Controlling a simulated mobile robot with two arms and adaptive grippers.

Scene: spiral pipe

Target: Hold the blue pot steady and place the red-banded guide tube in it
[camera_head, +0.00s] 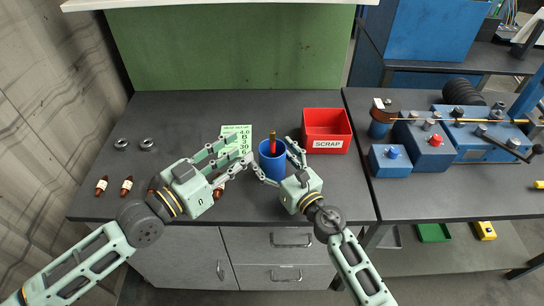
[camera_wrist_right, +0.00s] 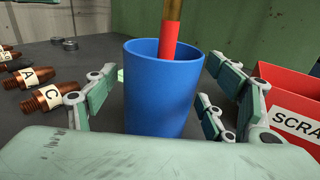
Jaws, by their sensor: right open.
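The blue pot (camera_head: 272,164) stands upright near the front middle of the bench; it fills the middle of the right wrist view (camera_wrist_right: 158,95). The guide tube, brass with a red band (camera_head: 273,146), stands in the pot with its upper part above the rim. The red part goes down behind the near wall (camera_wrist_right: 170,38); its lower end is hidden. My right gripper (camera_head: 279,165) is open, with fingers on both sides of the pot; I cannot tell if they touch it. My left gripper (camera_head: 236,158) is open and empty, just left of the pot.
A red SCRAP bin (camera_head: 326,131) stands right of the pot. A green printed card (camera_head: 236,131) lies behind my left gripper. Copper labelled parts (camera_head: 101,186) and two dark rings (camera_head: 121,143) lie at left. A blue machine (camera_head: 470,135) stands on the right bench.

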